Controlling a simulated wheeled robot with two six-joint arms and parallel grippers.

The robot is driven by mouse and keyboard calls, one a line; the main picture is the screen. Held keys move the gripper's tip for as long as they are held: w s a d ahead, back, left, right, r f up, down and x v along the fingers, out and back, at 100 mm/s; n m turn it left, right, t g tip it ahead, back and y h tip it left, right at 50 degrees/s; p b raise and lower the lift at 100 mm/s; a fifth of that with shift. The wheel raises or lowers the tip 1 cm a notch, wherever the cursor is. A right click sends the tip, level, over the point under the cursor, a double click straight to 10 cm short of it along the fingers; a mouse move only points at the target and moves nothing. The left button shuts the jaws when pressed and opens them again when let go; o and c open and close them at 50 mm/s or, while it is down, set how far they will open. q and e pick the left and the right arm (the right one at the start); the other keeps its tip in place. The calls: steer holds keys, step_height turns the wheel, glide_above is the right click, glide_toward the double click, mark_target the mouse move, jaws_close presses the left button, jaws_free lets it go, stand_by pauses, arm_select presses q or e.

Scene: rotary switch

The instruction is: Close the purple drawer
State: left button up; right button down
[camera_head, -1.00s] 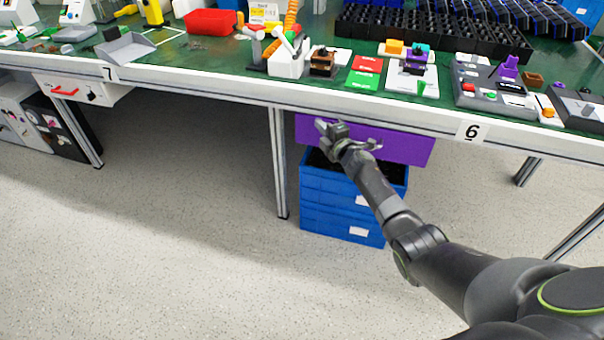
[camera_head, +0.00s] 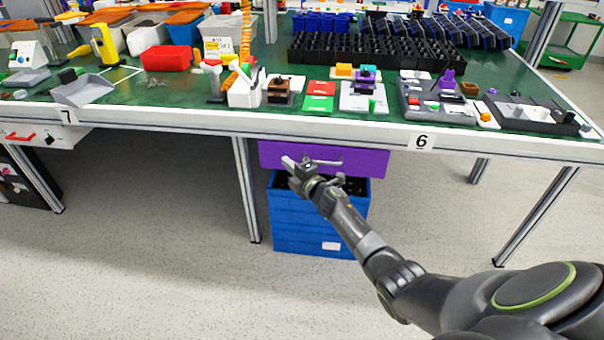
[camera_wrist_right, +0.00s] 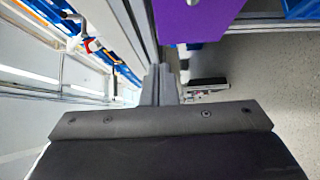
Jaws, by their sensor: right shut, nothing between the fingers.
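The purple drawer (camera_head: 368,162) hangs under the front edge of the workbench, left of the number 6 label. Its front carries a grey handle (camera_head: 330,162). My right gripper (camera_head: 287,162) is in front of the left part of the drawer front, shut and empty, and its wrist hides part of the drawer's lower edge. I cannot tell whether the fingertips touch the drawer, or how far out it stands. My left gripper is not in view.
Blue crates (camera_head: 300,222) stand on the floor below the drawer. A metal table leg (camera_head: 247,190) is to their left. The bench top (camera_head: 200,118) holds many small devices and black racks (camera_head: 370,52). The floor in front is clear.

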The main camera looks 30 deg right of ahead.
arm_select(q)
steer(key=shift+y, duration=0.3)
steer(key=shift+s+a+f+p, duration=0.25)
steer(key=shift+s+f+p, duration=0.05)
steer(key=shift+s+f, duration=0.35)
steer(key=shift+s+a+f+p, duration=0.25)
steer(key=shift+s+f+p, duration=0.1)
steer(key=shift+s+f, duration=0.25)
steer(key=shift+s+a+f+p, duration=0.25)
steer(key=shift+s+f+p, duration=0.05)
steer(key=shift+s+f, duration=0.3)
arm_select(e)
steer(key=s+d, duration=0.1)
steer(key=s, duration=0.5)
steer(key=shift+d, duration=0.15)
